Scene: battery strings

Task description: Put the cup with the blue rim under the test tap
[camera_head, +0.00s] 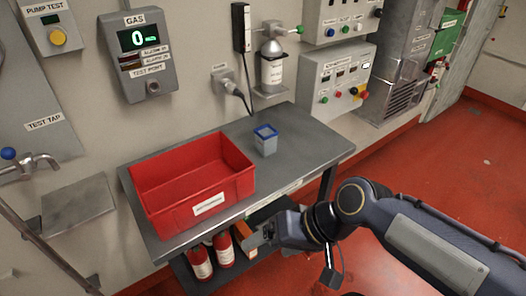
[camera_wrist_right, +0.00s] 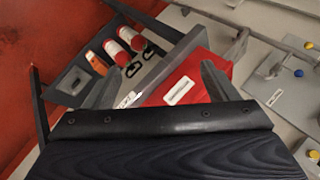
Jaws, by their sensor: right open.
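The cup with the blue rim (camera_head: 266,143) is a small grey cup standing upright on the grey bench, right of the red crate. The test tap (camera_head: 32,163) is a metal spout with a blue knob on the wall at the far left; it also shows in the right wrist view (camera_wrist_right: 280,62). My right gripper (camera_head: 258,238) is at the bench's front edge, in front of the crate and nearer to me than the cup. In the right wrist view its fingers (camera_wrist_right: 122,66) are wide apart with nothing held. The cup does not show there. My left gripper is not in view.
A red crate (camera_head: 208,209) fills the bench's left part. Bare bench top (camera_head: 312,150) lies right of the cup. Red and white cylinders (camera_head: 223,250) stand on a lower shelf. A grey ledge (camera_head: 78,205) is below the tap. A gas bottle (camera_head: 271,65) hangs behind the cup.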

